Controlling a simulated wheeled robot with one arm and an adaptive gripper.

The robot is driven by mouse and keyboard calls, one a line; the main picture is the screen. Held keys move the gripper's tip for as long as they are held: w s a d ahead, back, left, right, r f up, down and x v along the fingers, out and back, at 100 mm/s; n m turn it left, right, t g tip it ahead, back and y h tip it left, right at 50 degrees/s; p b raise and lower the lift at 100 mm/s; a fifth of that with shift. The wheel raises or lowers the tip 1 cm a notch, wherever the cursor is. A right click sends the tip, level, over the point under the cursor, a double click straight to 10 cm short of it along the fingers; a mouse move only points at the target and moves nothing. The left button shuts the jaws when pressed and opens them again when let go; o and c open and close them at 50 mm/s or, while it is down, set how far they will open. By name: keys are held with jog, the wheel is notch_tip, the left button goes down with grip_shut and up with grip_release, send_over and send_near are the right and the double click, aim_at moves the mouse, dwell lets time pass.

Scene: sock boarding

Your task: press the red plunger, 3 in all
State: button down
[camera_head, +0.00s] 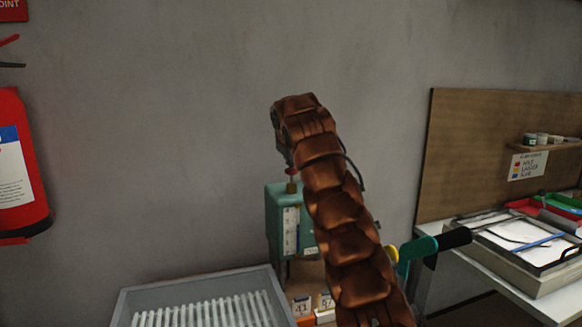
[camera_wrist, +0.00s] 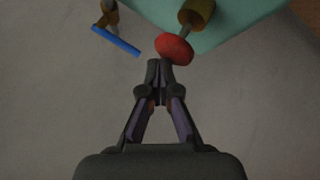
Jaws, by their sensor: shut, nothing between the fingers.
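The red plunger (camera_head: 291,171) is a small red knob on a brass fitting on top of the teal machine (camera_head: 281,212). In the wrist view the red plunger (camera_wrist: 174,48) shows as a round red cap on a stem, just beyond my fingertips. My gripper (camera_wrist: 159,68) is shut and empty, its tips close to the cap; I cannot tell whether they touch. In the head view my copper-coloured arm rises in front of the machine and bends down over the plunger. The arm hides the machine's right part, and the fingertips are hard to make out there.
A blue lever (camera_wrist: 116,41) lies left of the plunger in the wrist view. A grey ribbed tray (camera_head: 200,290) stands front left. Small number cards (camera_head: 302,306) stand below the machine. A white table (camera_head: 540,298) with trays is at right, a fire extinguisher (camera_head: 20,165) at left.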

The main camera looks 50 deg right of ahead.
jog(key=shift+f+b, duration=0.9)
jog(key=shift+b, duration=0.1)
dwell(1.2)
jog(key=shift+r, duration=0.2)
jog(key=shift+r+p, duration=1.3)
jog(key=shift+r, duration=0.65)
notch_tip(320, 180, up, 5)
jog(key=p, duration=0.3)
jog(key=shift+p, duration=0.4)
